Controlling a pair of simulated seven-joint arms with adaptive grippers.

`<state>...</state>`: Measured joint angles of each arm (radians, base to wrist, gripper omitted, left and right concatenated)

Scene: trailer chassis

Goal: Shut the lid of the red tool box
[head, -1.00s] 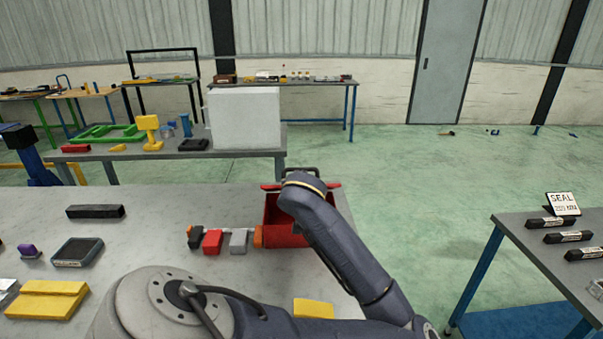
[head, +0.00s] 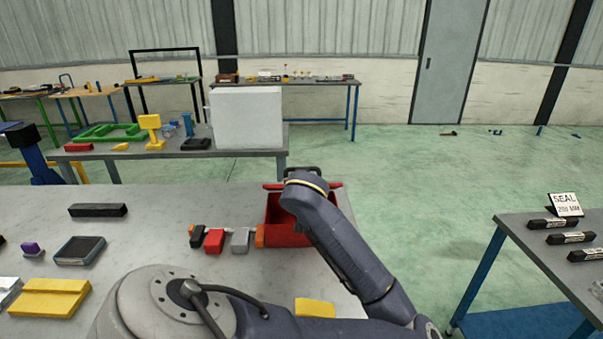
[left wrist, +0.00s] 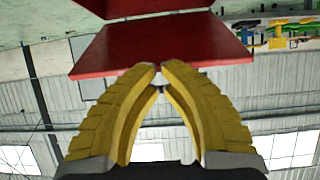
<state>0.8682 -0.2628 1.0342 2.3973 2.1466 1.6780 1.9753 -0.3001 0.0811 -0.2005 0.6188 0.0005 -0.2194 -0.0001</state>
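The red tool box (head: 285,238) stands near the right edge of the grey table in the head view. It is open at the top, and its lid (head: 274,186) shows as a thin red strip at the back with a dark handle (head: 301,170) behind it. My arm covers much of the box and hides the gripper there. In the left wrist view my left gripper (left wrist: 160,68) has its yellow fingertips together, at or very near the edge of a red panel (left wrist: 160,42), apparently the lid. Whether they touch is unclear. My right gripper is not in view.
Red (head: 214,240) and grey (head: 240,239) blocks lie left of the box, and an orange piece (head: 260,236) is at its corner. A black bar (head: 97,210), dark tray (head: 80,250) and yellow block (head: 48,297) lie further left.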

